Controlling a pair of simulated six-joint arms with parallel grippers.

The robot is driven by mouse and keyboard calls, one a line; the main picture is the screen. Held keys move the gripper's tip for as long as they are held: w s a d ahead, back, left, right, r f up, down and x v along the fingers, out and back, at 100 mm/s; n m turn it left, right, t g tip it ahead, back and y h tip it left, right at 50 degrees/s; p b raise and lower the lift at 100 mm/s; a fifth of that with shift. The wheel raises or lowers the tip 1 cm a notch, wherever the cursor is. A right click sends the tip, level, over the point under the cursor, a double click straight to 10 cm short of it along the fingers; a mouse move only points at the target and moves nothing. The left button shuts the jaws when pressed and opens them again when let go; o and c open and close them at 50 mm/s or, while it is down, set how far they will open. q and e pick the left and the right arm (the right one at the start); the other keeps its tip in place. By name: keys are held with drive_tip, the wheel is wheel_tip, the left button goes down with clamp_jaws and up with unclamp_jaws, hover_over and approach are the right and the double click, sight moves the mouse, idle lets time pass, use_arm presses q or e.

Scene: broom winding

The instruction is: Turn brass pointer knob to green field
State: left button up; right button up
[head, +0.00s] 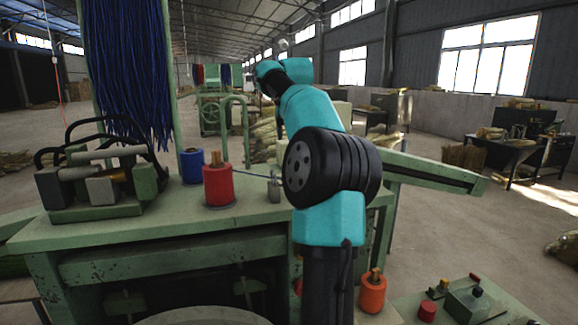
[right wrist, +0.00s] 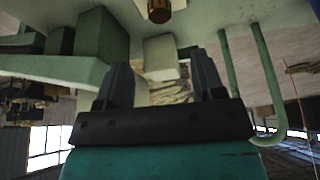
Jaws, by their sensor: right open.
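My right gripper (right wrist: 160,62) shows in the right wrist view with its two dark fingers apart and nothing held between them. A round brass-coloured piece (right wrist: 158,10) is at the top edge of that view, beyond the fingers and apart from them; I cannot tell whether it is the pointer knob. No green field or pointer mark can be made out. In the head view my teal right arm rises through the middle and hides part of the bench; its fingers cannot be made out there. My left gripper is in neither view.
A red spool (head: 218,186) and a blue spool (head: 192,167) stand on the green bench (head: 130,236). A clamp-like device (head: 105,180) is at left, below blue bristles (head: 130,70). An orange spool (head: 373,296) and a control box (head: 477,303) are at lower right.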

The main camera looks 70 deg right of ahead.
drive_tip(key=x, duration=1.3)
drive_tip(key=shift+a, duration=0.1)
drive_tip(key=c, duration=0.9)
